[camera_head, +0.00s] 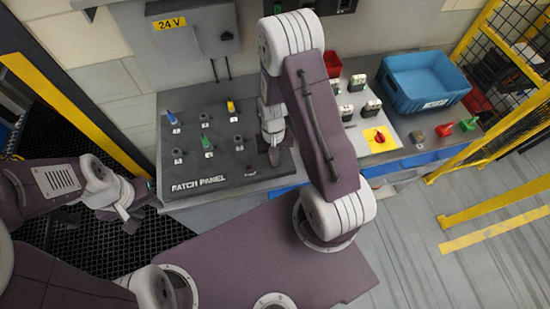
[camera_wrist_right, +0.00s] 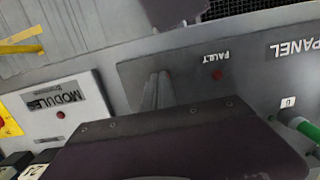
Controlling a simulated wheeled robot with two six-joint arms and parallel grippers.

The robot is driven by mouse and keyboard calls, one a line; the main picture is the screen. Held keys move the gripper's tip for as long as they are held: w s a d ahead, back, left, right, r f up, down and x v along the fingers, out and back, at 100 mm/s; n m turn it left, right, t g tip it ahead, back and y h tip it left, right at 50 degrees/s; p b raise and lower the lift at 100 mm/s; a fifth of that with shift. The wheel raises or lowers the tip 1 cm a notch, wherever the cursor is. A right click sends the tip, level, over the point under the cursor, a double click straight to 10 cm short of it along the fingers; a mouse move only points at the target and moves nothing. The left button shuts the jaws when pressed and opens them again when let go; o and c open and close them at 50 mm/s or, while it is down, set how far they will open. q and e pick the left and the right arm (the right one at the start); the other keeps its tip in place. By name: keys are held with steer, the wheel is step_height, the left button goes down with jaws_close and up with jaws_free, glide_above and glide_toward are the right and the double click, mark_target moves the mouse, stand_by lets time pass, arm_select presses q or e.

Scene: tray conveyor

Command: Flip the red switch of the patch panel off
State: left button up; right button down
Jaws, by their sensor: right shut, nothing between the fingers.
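The dark grey patch panel (camera_head: 222,165) lies on the bench in the head view, with blue, yellow and green plugs on it. My right gripper (camera_head: 274,156) points down over its right edge. In the right wrist view its fingers (camera_wrist_right: 157,92) are together and empty, close over the panel surface. A small red round spot (camera_wrist_right: 217,75) marked FAULT sits beside them, apart from the fingertips. I cannot make out a red switch lever on the panel; my gripper may hide it. My left gripper (camera_head: 128,222) hangs off the bench's front left corner, its opening unclear.
A yellow plate (camera_head: 368,141) with a red knob (camera_head: 379,138) is right of my right arm. A blue bin (camera_head: 425,82) stands at the back right, with red and green parts (camera_head: 456,127) before it. A grey 24 V box (camera_head: 195,30) is behind. Yellow guards flank the bench.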

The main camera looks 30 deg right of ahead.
steer(key=shift+w+d+r, duration=0.1)
steer(key=shift+w+r, duration=0.05)
steer(key=shift+w, duration=0.45)
steer(key=shift+w+d, duration=0.15)
steer(key=shift+w, duration=0.15)
steer(key=shift+r+p, duration=0.1)
steer(key=shift+p, duration=0.2)
step_height(320, 180, up, 5)
steer(key=p, duration=0.4)
steer(key=shift+p, duration=0.3)
steer(key=shift+s+r+b, duration=0.2)
steer(key=shift+r+b, duration=0.1)
steer(key=shift+b, duration=0.6)
step_height(320, 180, up, 8)
steer(key=s, duration=0.1)
steer(key=shift+s+a+b, duration=0.2)
steer(key=shift+b, duration=0.25)
